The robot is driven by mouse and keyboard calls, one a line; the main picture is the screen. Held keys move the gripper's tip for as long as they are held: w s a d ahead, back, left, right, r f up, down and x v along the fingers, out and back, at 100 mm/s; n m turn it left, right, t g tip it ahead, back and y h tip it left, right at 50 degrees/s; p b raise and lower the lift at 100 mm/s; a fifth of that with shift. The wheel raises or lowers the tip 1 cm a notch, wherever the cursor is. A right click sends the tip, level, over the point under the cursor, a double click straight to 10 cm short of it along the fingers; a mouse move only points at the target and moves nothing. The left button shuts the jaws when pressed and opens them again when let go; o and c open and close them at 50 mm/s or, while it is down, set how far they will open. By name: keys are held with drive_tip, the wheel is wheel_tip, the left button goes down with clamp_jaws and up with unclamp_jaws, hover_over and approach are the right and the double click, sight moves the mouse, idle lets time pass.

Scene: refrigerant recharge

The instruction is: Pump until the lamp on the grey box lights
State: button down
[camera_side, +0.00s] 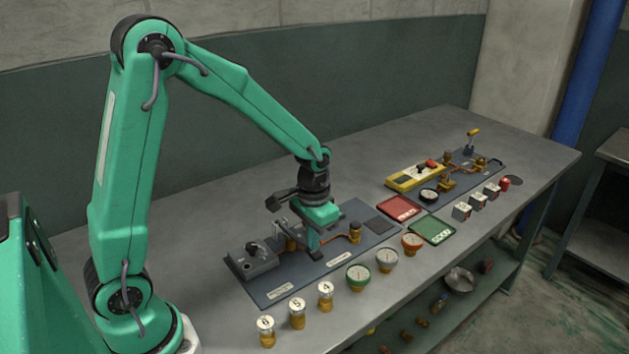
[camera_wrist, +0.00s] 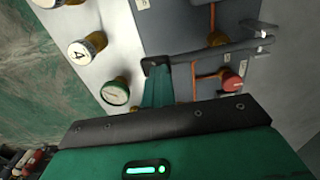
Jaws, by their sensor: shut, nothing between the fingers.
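A dark grey box (camera_side: 251,261) with a small knob-like part on top sits at the left end of the blue-grey board (camera_side: 285,279). I cannot make out a lit lamp on it. My gripper (camera_side: 313,250) is shut and empty, pointing down low over the middle of the board. In the wrist view my gripper (camera_wrist: 158,84) lies beside the near end of a grey bar (camera_wrist: 212,54) with a cross-piece at its far end. I cannot tell whether they touch. A brass fitting (camera_side: 354,233) with copper pipe stands to the gripper's right. A red cap (camera_wrist: 232,82) shows in the wrist view.
Several numbered cans (camera_side: 297,313) and round gauges (camera_side: 358,276) line the bench's front edge, close to the board. A red tray (camera_side: 399,207) and a green tray (camera_side: 432,229) lie to the right. Beyond them are a yellow unit (camera_side: 411,178) and small boxes (camera_side: 462,211).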

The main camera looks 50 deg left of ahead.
drive_tip(key=shift+f, duration=0.5)
drive_tip(key=shift+r, duration=2.7)
drive_tip(key=shift+f, duration=0.1)
drive_tip(key=shift+f, duration=2.65)
drive_tip(key=shift+r, duration=2.75)
drive_tip(key=shift+f, duration=0.1)
